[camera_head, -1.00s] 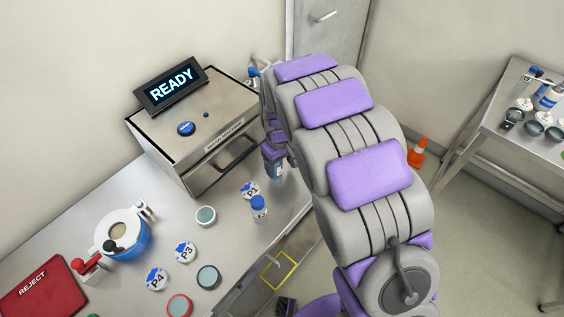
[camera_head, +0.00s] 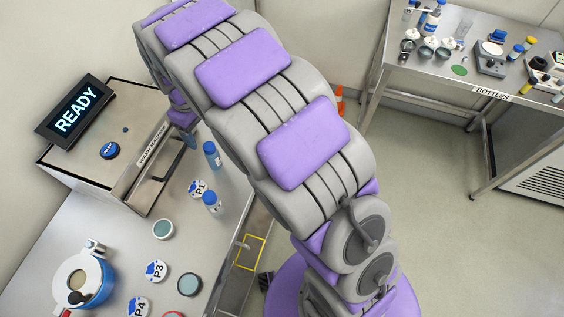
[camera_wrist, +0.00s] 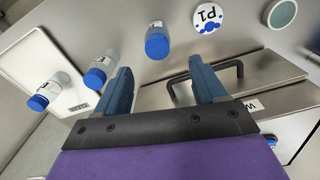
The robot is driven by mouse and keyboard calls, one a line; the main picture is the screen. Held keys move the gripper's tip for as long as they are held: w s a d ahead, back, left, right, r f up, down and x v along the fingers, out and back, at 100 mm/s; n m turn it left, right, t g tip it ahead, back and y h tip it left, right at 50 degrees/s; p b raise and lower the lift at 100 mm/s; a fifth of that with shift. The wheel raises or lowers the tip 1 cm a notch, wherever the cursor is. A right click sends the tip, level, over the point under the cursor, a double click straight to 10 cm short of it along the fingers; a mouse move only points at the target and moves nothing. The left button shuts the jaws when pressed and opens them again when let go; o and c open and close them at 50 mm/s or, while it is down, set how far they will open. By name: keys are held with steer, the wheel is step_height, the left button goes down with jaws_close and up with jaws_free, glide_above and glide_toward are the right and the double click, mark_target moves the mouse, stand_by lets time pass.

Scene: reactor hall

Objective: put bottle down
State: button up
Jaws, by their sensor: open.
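A blue-capped bottle (camera_head: 211,155) stands on the steel counter (camera_head: 185,262), just right of the wash machine. In the wrist view this bottle (camera_wrist: 157,43) is just beyond my fingertips, roughly between them and apart from them. My gripper (camera_wrist: 160,68) is open and empty. In the head view my gripper (camera_head: 188,138) is partly hidden by my arm, beside the wash machine's front. A second blue-capped bottle (camera_head: 212,203) stands next to the round P1 marker (camera_head: 198,189), which also shows in the wrist view (camera_wrist: 208,15).
The wash machine (camera_head: 112,140) with a READY display and its door handle (camera_wrist: 205,75) is close to my gripper. Two more bottles (camera_wrist: 100,70) (camera_wrist: 48,90) are at a white tray (camera_wrist: 30,62). A green-topped dish (camera_head: 163,229) sits nearer. A BOTTLES table (camera_head: 440,72) stands right.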

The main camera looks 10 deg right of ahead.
steer(key=s+d+r+m, duration=0.2)
steer(key=s+d+r, duration=0.15)
steer(key=d, duration=0.35)
steer(key=s+d+r+m, duration=0.2)
steer(key=s+d+r, duration=0.1)
steer(key=s+d, duration=0.3)
steer(key=s+d+m, duration=0.2)
steer(key=s+d, duration=0.2)
steer(key=s, duration=0.3)
steer(key=s+d+r+m+g, duration=0.1)
steer(key=s+d, duration=0.2)
steer(key=s, duration=0.5)
steer(key=s+d+m, duration=0.2)
steer(key=s+d, duration=0.2)
steer(key=s, duration=0.3)
steer(key=shift+s+d+r+m+g, duration=0.2)
steer(key=shift+d+m+g, duration=0.1)
steer(key=shift+d+g, duration=0.1)
